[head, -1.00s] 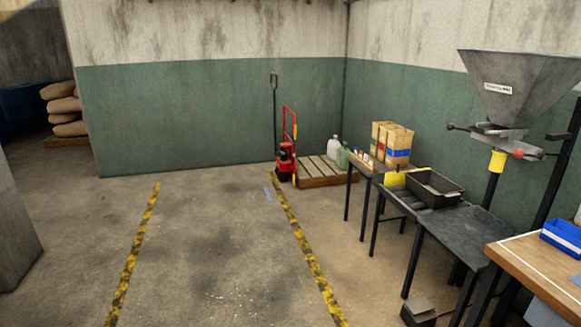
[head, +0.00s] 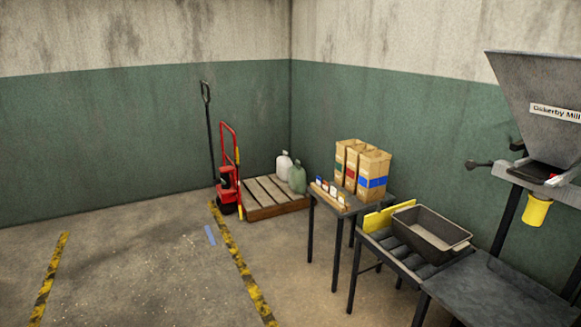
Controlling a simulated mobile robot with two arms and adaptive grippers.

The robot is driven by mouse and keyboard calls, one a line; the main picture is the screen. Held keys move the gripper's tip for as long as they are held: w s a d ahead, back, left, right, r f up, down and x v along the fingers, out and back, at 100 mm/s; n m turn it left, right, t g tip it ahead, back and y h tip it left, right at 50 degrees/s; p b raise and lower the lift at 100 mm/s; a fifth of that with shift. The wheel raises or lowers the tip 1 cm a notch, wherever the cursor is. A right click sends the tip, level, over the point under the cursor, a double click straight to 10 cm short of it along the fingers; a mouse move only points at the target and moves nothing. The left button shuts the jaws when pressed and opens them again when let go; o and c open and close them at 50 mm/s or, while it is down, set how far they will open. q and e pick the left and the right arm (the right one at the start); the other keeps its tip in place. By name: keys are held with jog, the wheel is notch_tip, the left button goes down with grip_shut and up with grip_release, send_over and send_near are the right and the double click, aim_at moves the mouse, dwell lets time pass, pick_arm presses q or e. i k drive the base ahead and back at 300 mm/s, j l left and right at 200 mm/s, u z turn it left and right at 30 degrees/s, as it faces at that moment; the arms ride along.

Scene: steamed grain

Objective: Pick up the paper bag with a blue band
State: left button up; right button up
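The paper bag with a blue band (head: 372,182) stands upright on a small table (head: 346,208) right of the middle in the head view. It is brown and open at the top, and it is the nearest of a row of paper bags. Beside it stand a bag with a green band and one with a red band (head: 351,172), both partly hidden. Neither of my grippers is in the head view.
A roller conveyor (head: 367,258) with a dark tray (head: 430,235) and a yellow panel (head: 386,217) adjoins the small table. A hopper (head: 540,100) stands at right. A red pallet truck (head: 228,170) and pallet (head: 265,212) stand behind. The floor at left is clear.

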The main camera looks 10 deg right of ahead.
aim_at(374, 165)
jog(key=i+z, duration=0.25)
jog(key=i, duration=0.3)
jog(key=i+j+z, duration=0.1)
jog(key=i+z, duration=0.2)
jog(key=i, duration=0.25)
jog(key=i+j+z, duration=0.25)
jog(key=i, duration=0.25)
